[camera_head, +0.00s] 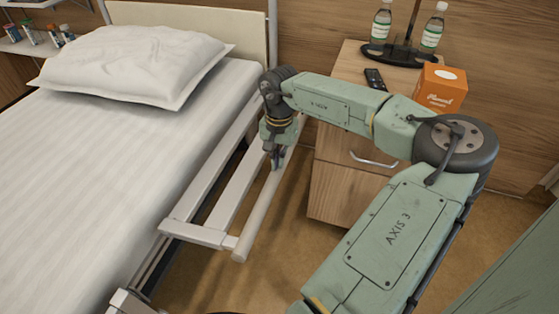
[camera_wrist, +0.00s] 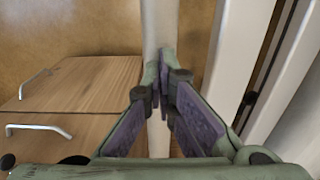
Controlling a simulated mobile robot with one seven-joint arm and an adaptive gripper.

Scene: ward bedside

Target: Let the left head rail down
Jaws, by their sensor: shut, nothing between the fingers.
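The left head rail (camera_head: 262,212) is a pale frame on the right side of the bed, beside the pillow end. Its round outer bar stands out from the mattress, level with or below its top. My gripper (camera_head: 276,160) is at this outer bar, near its far end, pointing down. In the wrist view my gripper (camera_wrist: 163,103) is shut, its two fingertips together over the rail's round bar (camera_wrist: 159,32). The bar runs behind the fingers and is not held between them. Whether the fingertips touch it, I cannot tell. My arm hides the rail's far end.
The bed (camera_head: 95,180) with a white pillow (camera_head: 140,62) fills the left. A wooden bedside cabinet (camera_head: 345,180) stands close right of the rail, carrying bottles, a remote (camera_head: 375,79) and an orange box (camera_head: 440,88). Floor (camera_head: 285,265) shows between bed and cabinet. Another rail end (camera_head: 132,302) is at the bottom.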

